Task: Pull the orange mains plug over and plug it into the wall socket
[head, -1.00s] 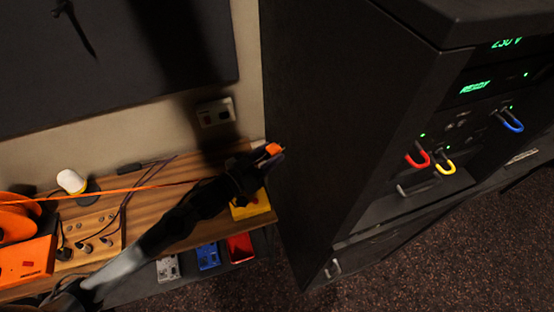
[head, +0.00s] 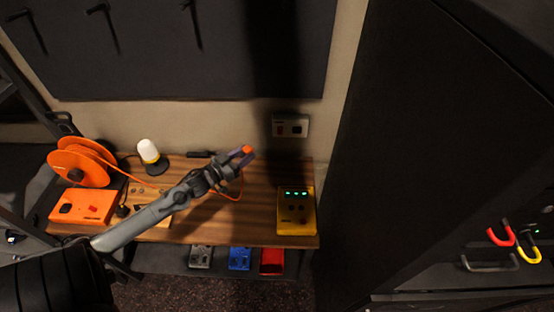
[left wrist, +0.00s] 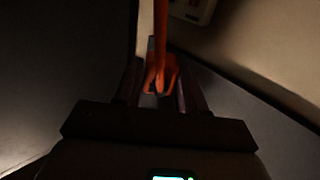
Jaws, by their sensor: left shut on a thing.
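The orange mains plug (left wrist: 160,75) is between the fingers of my left gripper (left wrist: 158,88) in the left wrist view, which is shut on it. In the head view the plug (head: 247,150) shows as a small orange tip at the end of my left gripper (head: 236,160), above the wooden desk. Its orange cable (head: 240,190) hangs in a loop below the gripper and runs left towards the orange reel (head: 80,162). The wall socket (head: 290,125) is on the wall right of and beyond the plug, apart from it. My right gripper is not in view.
A yellow box (head: 296,210) with green lights stands on the desk's right end. A white-topped lamp (head: 149,151) and an orange box (head: 82,206) are at the left. A tall black cabinet (head: 420,130) rises on the right. The desk (head: 258,218) is clear left of the yellow box.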

